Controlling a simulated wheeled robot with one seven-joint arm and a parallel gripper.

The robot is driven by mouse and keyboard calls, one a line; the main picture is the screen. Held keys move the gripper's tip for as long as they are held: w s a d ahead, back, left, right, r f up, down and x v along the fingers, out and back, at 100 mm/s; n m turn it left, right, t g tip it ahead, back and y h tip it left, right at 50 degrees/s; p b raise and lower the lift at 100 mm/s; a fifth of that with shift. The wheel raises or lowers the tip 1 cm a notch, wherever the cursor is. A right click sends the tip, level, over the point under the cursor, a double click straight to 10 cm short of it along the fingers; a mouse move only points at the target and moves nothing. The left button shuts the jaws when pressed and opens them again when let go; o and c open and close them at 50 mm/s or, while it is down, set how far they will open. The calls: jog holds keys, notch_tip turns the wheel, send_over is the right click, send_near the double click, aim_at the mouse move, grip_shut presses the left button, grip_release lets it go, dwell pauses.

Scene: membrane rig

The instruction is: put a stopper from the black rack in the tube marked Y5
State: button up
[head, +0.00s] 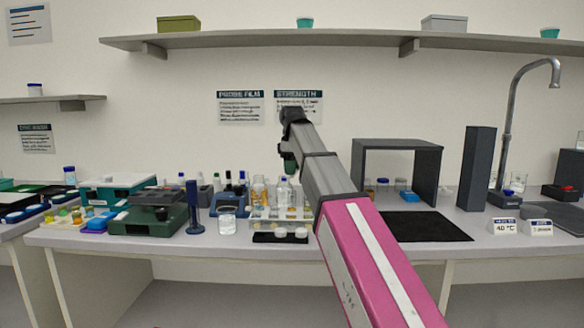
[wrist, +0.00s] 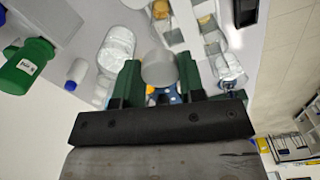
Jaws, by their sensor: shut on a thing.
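My gripper (wrist: 159,76) is shut on a pale grey-white stopper (wrist: 158,66), held between its two green fingers in the wrist view. In the head view my gripper (head: 289,163) is above the pale tube rack (head: 262,224), which holds several tubes, some with amber contents. The black rack (head: 262,238) lies in front of it, with white stoppers (head: 281,232) on it. In the wrist view the tubes (wrist: 205,22) show beyond the fingers. I cannot read the Y5 mark in either view. The held stopper is hidden in the head view.
A clear beaker (head: 227,220) and a dark blue upright stand (head: 194,208) are left of the tube rack. A green-black device (head: 150,217) is farther left. A dark open-fronted box (head: 397,150) and black mat (head: 425,227) are to the right.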

jog(key=shift+f, duration=2.65)
jog(key=shift+f, duration=0.3)
jog(key=o, duration=0.9)
jog(key=shift+c, duration=0.2)
jog(key=shift+r, duration=0.1)
